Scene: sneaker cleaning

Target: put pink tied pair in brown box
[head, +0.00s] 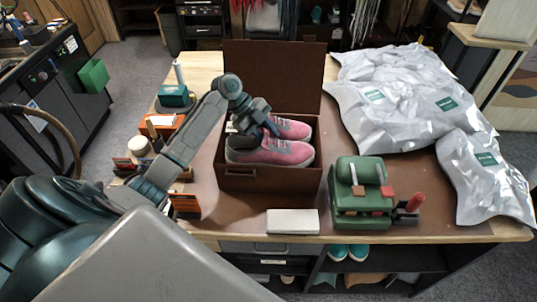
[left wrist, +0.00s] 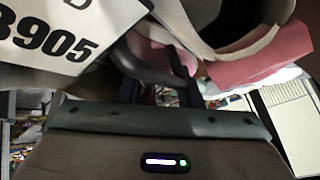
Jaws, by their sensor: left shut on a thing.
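The pink pair of sneakers (head: 275,151) lies inside the open brown box (head: 270,178), with its lid (head: 298,78) standing up at the back. My left gripper (head: 268,125) is over the box's left part, at the heel end of the pair, and is shut on the pair. In the left wrist view, pink and grey shoe material (left wrist: 240,55) is close beyond the fingers, and a white tag (left wrist: 60,40) with black digits shows at the left. The fingertips are partly hidden by the shoes. My right gripper is not in view.
A green caddy (head: 362,200) with brushes stands right of the box. A white block (head: 292,221) lies in front. Large silver bags (head: 400,100) fill the table's right side. Small bottles and an orange-topped box (head: 163,125) stand at left.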

